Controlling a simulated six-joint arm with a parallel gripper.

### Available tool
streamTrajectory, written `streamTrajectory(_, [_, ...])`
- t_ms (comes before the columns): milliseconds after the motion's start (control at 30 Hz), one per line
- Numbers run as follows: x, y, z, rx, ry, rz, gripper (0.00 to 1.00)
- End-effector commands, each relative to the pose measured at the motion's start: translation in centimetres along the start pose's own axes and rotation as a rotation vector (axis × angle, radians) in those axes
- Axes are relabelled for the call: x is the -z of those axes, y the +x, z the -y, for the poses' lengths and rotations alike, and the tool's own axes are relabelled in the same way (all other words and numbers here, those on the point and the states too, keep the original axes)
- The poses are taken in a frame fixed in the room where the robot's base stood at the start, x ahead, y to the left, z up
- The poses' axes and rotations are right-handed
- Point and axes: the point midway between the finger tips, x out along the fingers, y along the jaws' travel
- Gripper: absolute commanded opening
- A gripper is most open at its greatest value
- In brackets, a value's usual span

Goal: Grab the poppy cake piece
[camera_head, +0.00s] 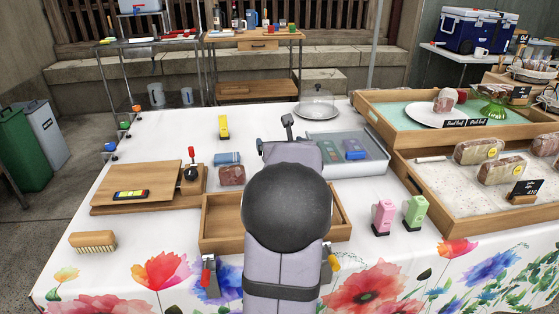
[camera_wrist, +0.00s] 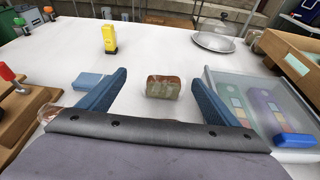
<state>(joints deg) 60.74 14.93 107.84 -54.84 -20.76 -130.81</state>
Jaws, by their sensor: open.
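A wrapped cake piece (camera_wrist: 164,87) with a brown crust and a pale, greenish middle stands on the white tablecloth in the wrist view. It lies between the lines of my fingers, a little beyond their tips. I cannot read a label on it, so I cannot tell for sure that it is the poppy one. My gripper (camera_wrist: 160,76) is open and empty, with its blue fingers wide apart. In the head view my arm hides this piece and the fingers. Another wrapped, reddish piece (camera_head: 231,175) stands left of my arm, behind the wooden tray.
An empty wooden tray (camera_head: 222,231) lies under my arm. Wooden crates (camera_head: 407,172) with wrapped loaves line the right. A glass-domed plate (camera_head: 317,109) stands behind.

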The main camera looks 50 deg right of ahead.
Motion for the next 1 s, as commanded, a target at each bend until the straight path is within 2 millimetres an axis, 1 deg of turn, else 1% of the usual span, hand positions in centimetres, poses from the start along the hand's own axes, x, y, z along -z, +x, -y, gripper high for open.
streamTrajectory(33, [1.3,-0.1,0.6,0.013,-0.014,-0.022,0.84])
streamTrajectory(100, [2.2,-0.2,1.1,0.025,-0.028,-0.043,0.84])
streamTrajectory(167, [2.5,-0.2,1.2,0.029,-0.033,-0.051,0.84])
streamTrajectory(267, [2.5,-0.1,1.3,0.030,-0.034,-0.054,0.84])
streamTrajectory(533, [2.5,1.8,1.2,0.027,-0.032,-0.053,0.84])
streamTrajectory(767, [2.4,2.2,1.2,0.028,-0.031,-0.051,0.84])
streamTrajectory(867, [2.4,3.0,1.2,0.027,-0.031,-0.053,0.84])
streamTrajectory(1000, [2.3,4.6,1.2,0.028,-0.031,-0.054,0.84])
